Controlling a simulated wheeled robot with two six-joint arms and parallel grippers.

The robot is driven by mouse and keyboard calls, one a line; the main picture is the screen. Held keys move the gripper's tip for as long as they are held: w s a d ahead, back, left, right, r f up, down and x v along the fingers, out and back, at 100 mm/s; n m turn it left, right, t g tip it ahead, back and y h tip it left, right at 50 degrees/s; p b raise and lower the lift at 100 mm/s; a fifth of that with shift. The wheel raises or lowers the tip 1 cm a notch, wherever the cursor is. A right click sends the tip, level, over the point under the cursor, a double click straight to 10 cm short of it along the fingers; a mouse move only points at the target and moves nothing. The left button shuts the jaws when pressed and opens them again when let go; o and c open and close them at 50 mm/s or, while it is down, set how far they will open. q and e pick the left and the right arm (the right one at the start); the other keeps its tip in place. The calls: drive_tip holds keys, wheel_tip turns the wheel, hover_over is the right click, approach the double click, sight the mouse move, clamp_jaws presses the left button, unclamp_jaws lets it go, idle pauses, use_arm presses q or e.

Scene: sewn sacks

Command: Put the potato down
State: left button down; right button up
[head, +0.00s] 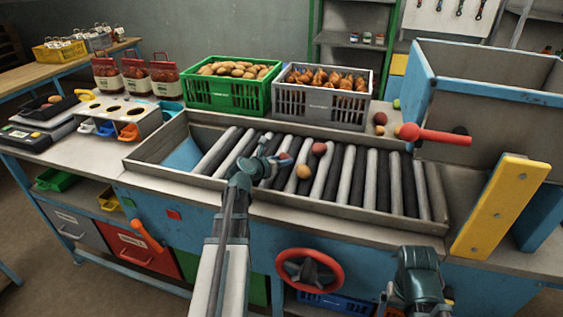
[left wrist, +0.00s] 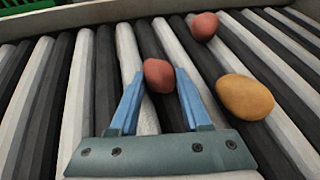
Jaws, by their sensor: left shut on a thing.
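My left gripper (head: 279,160) is over the roller bed (head: 350,180), its jaws shut on a small reddish potato (left wrist: 158,75). In the left wrist view the potato sits between the two blue fingertips. It is low over the rollers; I cannot tell whether it touches them. A second reddish potato (head: 319,149) and a yellow-brown potato (head: 303,172) lie loose on the rollers to the right of the gripper. My right arm's teal wrist (head: 418,272) shows at the lower right; its fingers cannot be made out.
A green crate of potatoes (head: 225,96) and a grey crate of onions (head: 322,106) stand behind the rollers. Metal rims edge the roller bed. A red-knobbed lever (head: 436,134) and a yellow post (head: 500,207) stand at the right. The rollers right of the loose potatoes are clear.

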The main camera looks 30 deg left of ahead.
use_arm(q)
drive_tip(key=shift+c, duration=1.8)
unclamp_jaws()
drive_tip(key=shift+f, duration=0.1)
